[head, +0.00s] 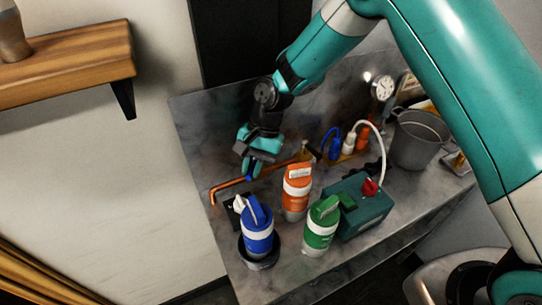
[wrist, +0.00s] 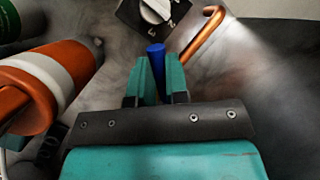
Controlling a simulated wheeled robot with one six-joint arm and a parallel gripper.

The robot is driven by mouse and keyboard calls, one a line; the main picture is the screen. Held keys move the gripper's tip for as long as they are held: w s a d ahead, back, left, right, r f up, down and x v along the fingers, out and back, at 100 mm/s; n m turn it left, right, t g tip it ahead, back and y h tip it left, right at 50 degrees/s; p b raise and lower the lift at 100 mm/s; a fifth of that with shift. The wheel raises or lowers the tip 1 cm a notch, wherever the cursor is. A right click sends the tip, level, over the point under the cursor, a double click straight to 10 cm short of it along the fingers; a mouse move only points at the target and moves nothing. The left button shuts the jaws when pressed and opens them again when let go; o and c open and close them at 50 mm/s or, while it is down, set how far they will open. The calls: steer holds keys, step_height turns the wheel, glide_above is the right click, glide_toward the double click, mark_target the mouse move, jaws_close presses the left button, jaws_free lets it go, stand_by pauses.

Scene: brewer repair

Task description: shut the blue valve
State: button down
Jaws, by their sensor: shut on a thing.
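The blue valve shows as a small blue lever end (wrist: 156,52) between my fingers in the wrist view. My gripper (wrist: 159,72) is shut on it, with one teal finger on each side. In the head view my gripper (head: 250,168) is low over the marble counter, beside the copper pipe (head: 230,185). A little blue shows at its fingertips there. The valve's body is hidden by the gripper, so I cannot tell how far the lever is turned.
A white knob on a black plate (wrist: 150,12) lies just beyond my fingertips. Blue (head: 258,238), orange (head: 296,200) and green (head: 319,236) canisters stand close in front. A teal box (head: 365,212) and grey bucket (head: 418,145) are to the right.

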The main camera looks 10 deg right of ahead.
steer(key=shift+d+n+g+h, duration=0.3)
steer(key=shift+d+n, duration=0.05)
steer(key=shift+n, duration=0.65)
steer(key=shift+s, duration=0.1)
steer(key=c, duration=1.1)
jaws_free()
steer(key=shift+r, duration=0.1)
step_height(320, 180, up, 20)
steer(key=shift+f, duration=0.1)
